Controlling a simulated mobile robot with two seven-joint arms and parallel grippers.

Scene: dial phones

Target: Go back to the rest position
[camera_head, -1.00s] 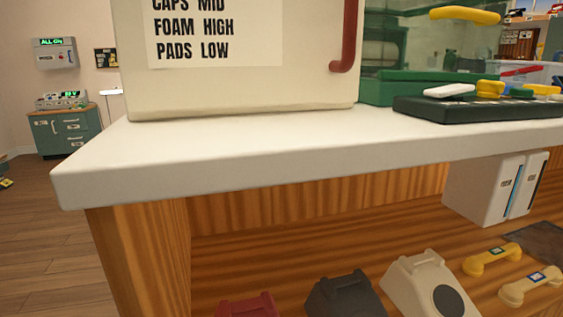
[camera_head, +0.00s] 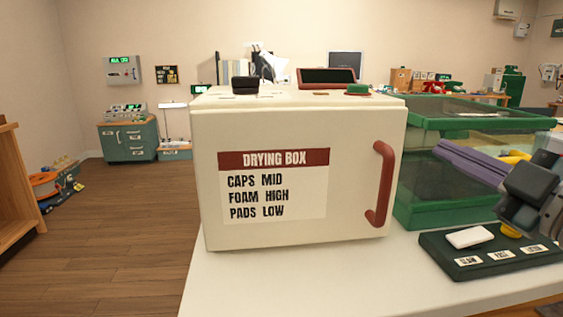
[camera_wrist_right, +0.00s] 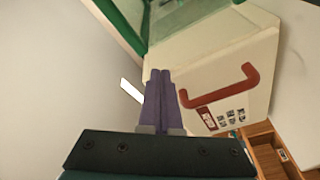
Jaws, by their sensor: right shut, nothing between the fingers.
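My right gripper (camera_head: 441,150) comes in from the right edge in the head view. Its long purple fingers are closed together with nothing between them. They point left, in front of the green-rimmed glass box and above the dark tray. In the right wrist view the two purple fingers (camera_wrist_right: 160,74) lie side by side and touch. The cream drying box (camera_head: 270,235) stands on the white counter left of the fingertips, with its door shut. My left gripper is not in view.
The drying box's red handle (camera_head: 383,185) is near the fingertips. The green-rimmed box (camera_head: 425,213) stands close behind the gripper. A dark labelled tray (camera_head: 465,272) holding a white piece lies below. The counter (camera_head: 335,280) is bare in front of the drying box.

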